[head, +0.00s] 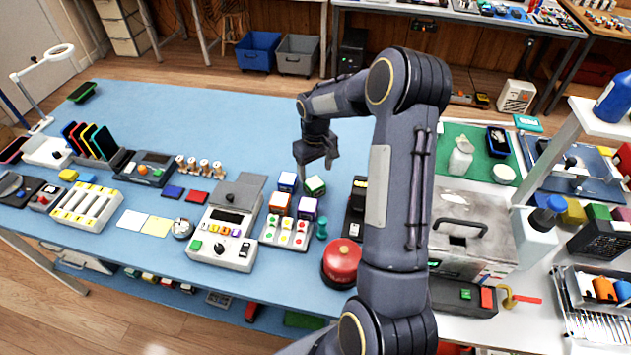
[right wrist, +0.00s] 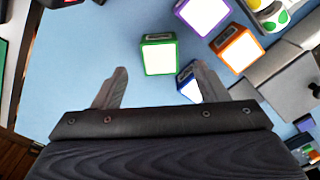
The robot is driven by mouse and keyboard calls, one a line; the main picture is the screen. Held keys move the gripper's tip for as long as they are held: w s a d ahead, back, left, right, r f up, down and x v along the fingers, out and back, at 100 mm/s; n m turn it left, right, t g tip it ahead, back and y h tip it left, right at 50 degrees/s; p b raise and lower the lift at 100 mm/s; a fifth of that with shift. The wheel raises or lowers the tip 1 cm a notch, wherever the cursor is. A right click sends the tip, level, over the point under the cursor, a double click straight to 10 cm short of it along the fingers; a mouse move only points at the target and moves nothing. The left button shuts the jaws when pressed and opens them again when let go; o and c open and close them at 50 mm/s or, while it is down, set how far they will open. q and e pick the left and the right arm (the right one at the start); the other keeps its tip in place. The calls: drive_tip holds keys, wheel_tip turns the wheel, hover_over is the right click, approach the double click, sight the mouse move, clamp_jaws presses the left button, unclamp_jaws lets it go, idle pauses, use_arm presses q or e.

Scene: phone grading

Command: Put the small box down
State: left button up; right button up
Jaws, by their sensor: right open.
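Several small boxes with white tops are grouped on the blue work surface. A green one (head: 314,186) sits rotated beside a blue one (head: 287,181). An orange one (head: 279,202) and a purple one (head: 307,208) are at the button panel (head: 286,232). My right gripper (head: 317,163) is open above and behind the green box. In the right wrist view the green box (right wrist: 158,55) lies ahead, between the spread fingers (right wrist: 160,72), with nothing gripped. The blue box (right wrist: 187,84) is partly hidden by the right finger there. My left gripper is out of view.
A grey console (head: 226,232) stands left of the boxes, and a red dome (head: 342,262) is at the front right. A dark device (head: 354,220) is partly hidden by my right arm. The blue surface (head: 220,125) behind the boxes is clear.

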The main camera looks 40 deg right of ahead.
sight(315, 184)
drive_tip(key=s+a+r+t+y, duration=0.1)
drive_tip(key=s+a+r, duration=0.4)
drive_tip(key=r, duration=0.3)
drive_tip(key=s+a+r+t, duration=0.2)
drive_tip(key=s+a+r, duration=0.35)
drive_tip(key=r, duration=0.25)
drive_tip(key=s+a+t+y, duration=0.2)
drive_tip(key=s+a, duration=0.8)
drive_tip(key=s, duration=0.4)
drive_tip(key=shift+s+m+t+y, duration=0.2)
drive_tip(key=shift+m+t+y, duration=0.1)
drive_tip(key=shift+y, duration=0.1)
drive_tip(key=shift+c, duration=0.5)
